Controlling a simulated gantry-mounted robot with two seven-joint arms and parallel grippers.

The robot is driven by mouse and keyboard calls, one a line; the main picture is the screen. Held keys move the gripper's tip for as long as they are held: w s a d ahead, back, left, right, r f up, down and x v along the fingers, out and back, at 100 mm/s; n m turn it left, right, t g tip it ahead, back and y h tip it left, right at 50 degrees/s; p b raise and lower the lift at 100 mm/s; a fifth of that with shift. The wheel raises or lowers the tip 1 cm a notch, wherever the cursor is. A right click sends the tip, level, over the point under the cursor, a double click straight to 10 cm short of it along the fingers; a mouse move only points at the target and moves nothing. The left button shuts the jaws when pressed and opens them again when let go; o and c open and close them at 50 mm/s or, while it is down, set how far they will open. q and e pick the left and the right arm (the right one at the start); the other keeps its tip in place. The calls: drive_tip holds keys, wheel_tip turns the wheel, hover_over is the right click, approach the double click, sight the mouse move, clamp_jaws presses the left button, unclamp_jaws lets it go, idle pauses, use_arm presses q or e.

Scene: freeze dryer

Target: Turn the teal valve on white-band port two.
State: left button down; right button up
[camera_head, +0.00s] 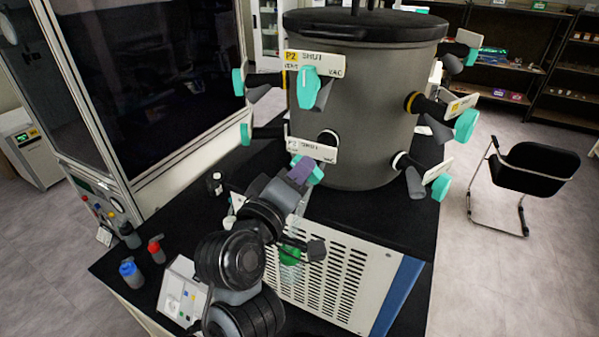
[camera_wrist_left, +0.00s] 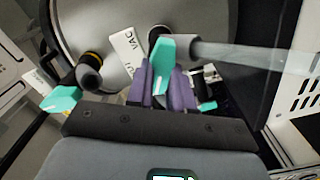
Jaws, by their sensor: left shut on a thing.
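A teal valve (camera_head: 316,176) sits on the lower front port of the grey drum (camera_head: 352,110), under a white label plate (camera_head: 312,150) that reads "SHUT". The label's port number is small but looks like P2. The port stub has a white band (camera_head: 328,135). My left gripper (camera_head: 302,170) has its purple fingers closed around this valve. In the left wrist view the teal valve (camera_wrist_left: 164,58) stands between the two purple fingers, its upper part showing above them. My right gripper is not in view.
Above is another teal valve (camera_head: 308,86) with a yellow "P2" label (camera_head: 315,64). More teal valves (camera_head: 466,125) stick out around the drum. A vented white unit (camera_head: 330,280) lies below. Small bottles (camera_head: 131,272) stand at the left of the black bench.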

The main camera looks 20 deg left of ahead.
use_arm(q)
drive_tip(key=shift+r, duration=0.1)
drive_tip(key=c, duration=1)
unclamp_jaws()
drive_tip(key=shift+s, duration=0.1)
